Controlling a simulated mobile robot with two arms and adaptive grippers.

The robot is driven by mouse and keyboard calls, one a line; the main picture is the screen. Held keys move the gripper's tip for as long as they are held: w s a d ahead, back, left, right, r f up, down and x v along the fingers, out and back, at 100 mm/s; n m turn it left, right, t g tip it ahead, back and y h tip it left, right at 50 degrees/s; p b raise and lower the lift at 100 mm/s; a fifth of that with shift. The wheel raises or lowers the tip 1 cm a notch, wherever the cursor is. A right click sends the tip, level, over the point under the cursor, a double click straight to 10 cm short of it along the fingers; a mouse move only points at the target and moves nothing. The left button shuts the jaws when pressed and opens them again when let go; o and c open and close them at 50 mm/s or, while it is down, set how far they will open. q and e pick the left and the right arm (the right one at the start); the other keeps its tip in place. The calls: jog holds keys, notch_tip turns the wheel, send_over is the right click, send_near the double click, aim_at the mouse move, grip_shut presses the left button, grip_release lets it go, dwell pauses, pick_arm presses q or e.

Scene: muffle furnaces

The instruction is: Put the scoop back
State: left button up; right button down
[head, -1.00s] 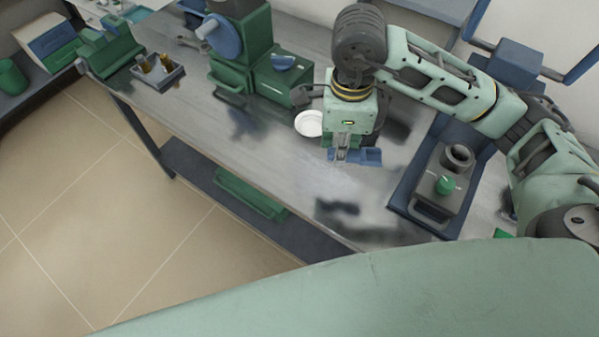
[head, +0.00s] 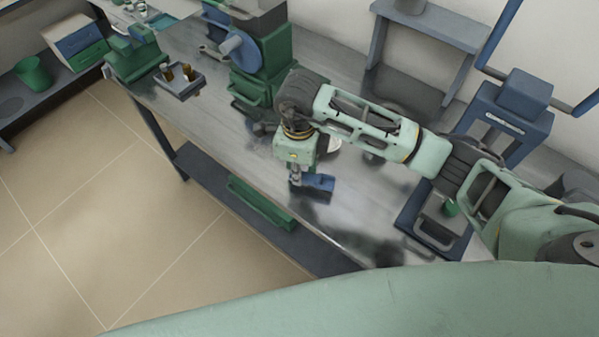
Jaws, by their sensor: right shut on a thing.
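The blue scoop (head: 319,183) is at the fingertips of my right gripper (head: 296,178). My right gripper points down and is shut on the scoop. The scoop's tray end points right, and a dark reflection lies below it on the metal bench (head: 345,220). The scoop looks held a little above the bench near its front edge. The grip point is small and partly hidden by the fingers. My left gripper is not in view.
A green machine with a blue wheel (head: 238,47) stands behind and left of the gripper. A white dish (head: 334,146) is partly hidden behind my right arm. A small tray with brown bottles (head: 181,83) is at far left. A dark blue tray (head: 422,243) is at right.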

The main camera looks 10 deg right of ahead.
notch_tip(320, 180, down, 2)
jog(key=shift+f, duration=0.2)
jog(key=shift+f, duration=0.2)
jog(key=c, duration=1.5)
grip_release()
jog(key=shift+c, duration=0.2)
jog(key=shift+r, duration=0.1)
